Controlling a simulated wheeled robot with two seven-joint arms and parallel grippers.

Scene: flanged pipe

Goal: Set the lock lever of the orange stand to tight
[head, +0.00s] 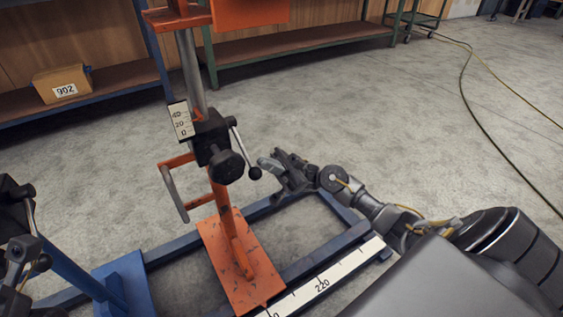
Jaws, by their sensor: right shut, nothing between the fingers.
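The orange stand (245,266) stands on the blue floor frame, with its post rising to a black clamp block. Its lock lever (241,150) is a thin metal rod that slants down and right from the block to a black ball (255,173). A black star knob (226,167) sits just left of the ball. My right gripper (268,164) is shut and empty, just right of the lever ball, pointing left. It looks very close to the ball; I cannot tell whether they touch. A part of what looks like my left gripper (18,262) shows at the left edge, its fingers unclear.
A blue stand (80,276) with its own black clamp is at the left. A grey handle (172,190) juts from the orange stand's left side. A scale strip (325,278) lies along the frame. Shelves with a box (62,84) stand behind; the floor at right is mostly clear.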

